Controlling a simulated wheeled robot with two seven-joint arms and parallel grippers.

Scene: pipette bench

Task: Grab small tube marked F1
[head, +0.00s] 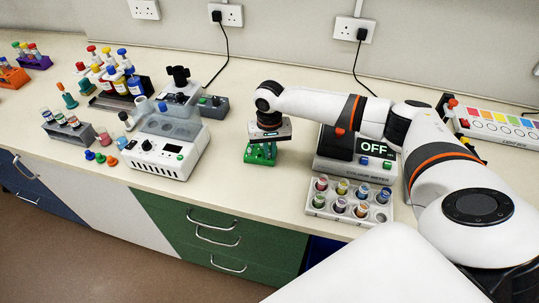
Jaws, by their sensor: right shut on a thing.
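My right gripper (266,140) points down at the small green rack (261,158) in the middle of the bench. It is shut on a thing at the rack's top. The gripper hides most of that thing, so I cannot tell whether it is a tube or read a mark on it. I cannot make out the mark F1 on any tube. A grey tray of several small tubes with coloured contents (319,201) stands to the right, at the bench's front. My left gripper is not in view.
A white machine with a knob (165,155) stands left of the green rack. Bottles (118,80) and small racks fill the left. Bare bench lies before the green rack.

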